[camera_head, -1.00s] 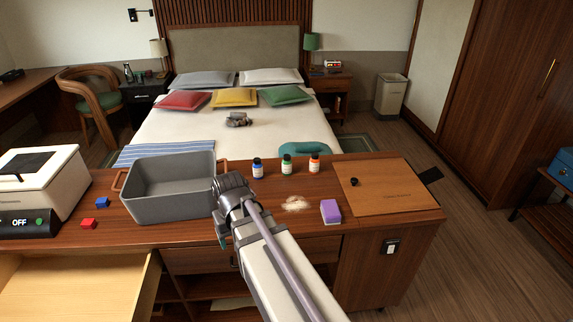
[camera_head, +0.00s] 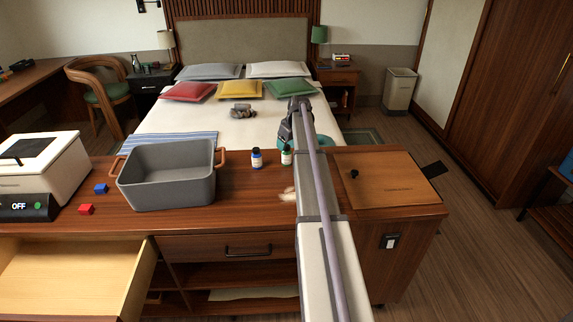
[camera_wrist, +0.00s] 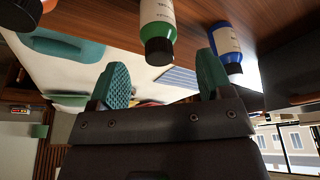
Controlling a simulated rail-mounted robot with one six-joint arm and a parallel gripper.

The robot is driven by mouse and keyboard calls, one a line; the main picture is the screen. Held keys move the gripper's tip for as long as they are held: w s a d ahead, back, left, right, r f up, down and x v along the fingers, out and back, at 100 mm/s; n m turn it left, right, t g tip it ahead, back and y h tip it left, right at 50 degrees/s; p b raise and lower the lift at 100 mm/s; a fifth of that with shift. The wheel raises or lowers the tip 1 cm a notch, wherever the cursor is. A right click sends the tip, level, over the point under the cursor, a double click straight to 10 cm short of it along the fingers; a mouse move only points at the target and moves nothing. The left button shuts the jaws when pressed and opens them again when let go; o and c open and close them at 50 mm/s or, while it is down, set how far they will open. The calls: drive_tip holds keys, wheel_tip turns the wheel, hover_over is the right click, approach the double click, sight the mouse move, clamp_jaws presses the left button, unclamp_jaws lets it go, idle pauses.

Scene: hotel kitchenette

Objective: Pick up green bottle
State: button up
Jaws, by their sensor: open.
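The green bottle (camera_head: 287,156) stands upright on the wooden counter, with a white label and dark cap, just left of my arm. In the wrist view the green bottle (camera_wrist: 158,28) appears cap-down, in line with the gap between my fingers and apart from them. My gripper (camera_wrist: 164,76) is open and empty, its two teal fingers spread. In the head view my wrist reaches past the counter's far edge, over the bed side; the fingertips are hidden there.
A blue bottle (camera_head: 256,159) stands left of the green one; it also shows near one finger in the wrist view (camera_wrist: 227,45). An orange bottle (camera_wrist: 18,12) is at the wrist view's corner, hidden by my arm in the head view. A grey bin (camera_head: 167,178) stands further left.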

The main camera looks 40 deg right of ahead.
sight(286, 150)
drive_tip(key=b+x, duration=0.5)
drive_tip(key=shift+f, duration=0.25)
drive_tip(key=shift+r, duration=0.25)
drive_tip(key=c, duration=1)
